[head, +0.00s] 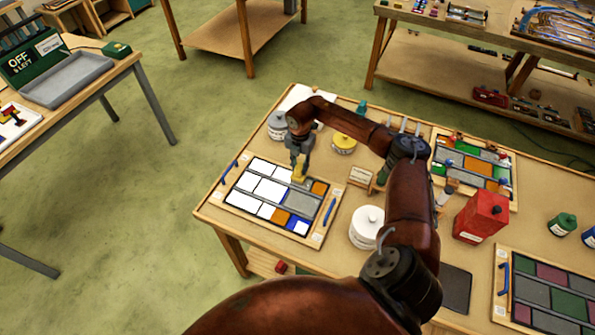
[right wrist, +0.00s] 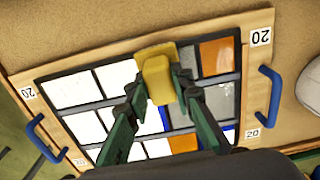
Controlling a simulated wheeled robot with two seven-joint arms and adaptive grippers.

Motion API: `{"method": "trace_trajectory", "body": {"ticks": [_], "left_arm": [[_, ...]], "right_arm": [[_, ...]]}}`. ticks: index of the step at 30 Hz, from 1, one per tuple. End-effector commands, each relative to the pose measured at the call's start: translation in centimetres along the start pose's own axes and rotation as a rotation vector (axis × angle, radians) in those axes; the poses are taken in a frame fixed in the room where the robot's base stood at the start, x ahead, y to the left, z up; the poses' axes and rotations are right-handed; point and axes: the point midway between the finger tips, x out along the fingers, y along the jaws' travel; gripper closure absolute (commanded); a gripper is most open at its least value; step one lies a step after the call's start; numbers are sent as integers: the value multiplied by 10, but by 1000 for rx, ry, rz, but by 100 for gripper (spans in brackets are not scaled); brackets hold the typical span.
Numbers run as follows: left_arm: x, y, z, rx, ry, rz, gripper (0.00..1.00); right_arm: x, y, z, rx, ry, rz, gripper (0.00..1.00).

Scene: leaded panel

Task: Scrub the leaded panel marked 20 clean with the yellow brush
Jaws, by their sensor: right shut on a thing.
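The leaded panel marked 20 (head: 233,203) lies flat in a wooden frame with blue handles on the near bench. It also shows in the right wrist view (right wrist: 258,60), with "20" labels at its corners. Its left panes are bright white; several right panes are dull grey, with orange and blue panes among them. My right gripper (head: 299,165) is shut on the yellow brush (right wrist: 157,80), over the panel's upper middle. The brush also shows in the head view (head: 299,174). I cannot tell whether it touches the glass. My left gripper is out of view.
White-lidded tub (head: 366,226), yellow tin (head: 343,143) and red can (head: 481,216) stand around panel 20. Other coloured panels lie at back right (head: 470,165) and front right (head: 545,300). A side table holds a grey tray (head: 68,80) and an "OFF & LEFT" sign (head: 30,60).

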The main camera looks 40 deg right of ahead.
Motion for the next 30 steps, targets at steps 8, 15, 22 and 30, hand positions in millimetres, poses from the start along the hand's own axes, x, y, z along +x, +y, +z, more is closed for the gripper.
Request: {"method": "trace_trajectory", "body": {"ticks": [8,15,22,30], "left_arm": [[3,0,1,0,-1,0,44],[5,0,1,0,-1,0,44],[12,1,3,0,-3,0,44],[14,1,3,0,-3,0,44]], "right_arm": [[1,-1,7,0,0,-2,98],[1,2,7,0,0,-1,98],[2,18,6,-1,1,0,98],[1,25,7,0,1,-1,98]]}}
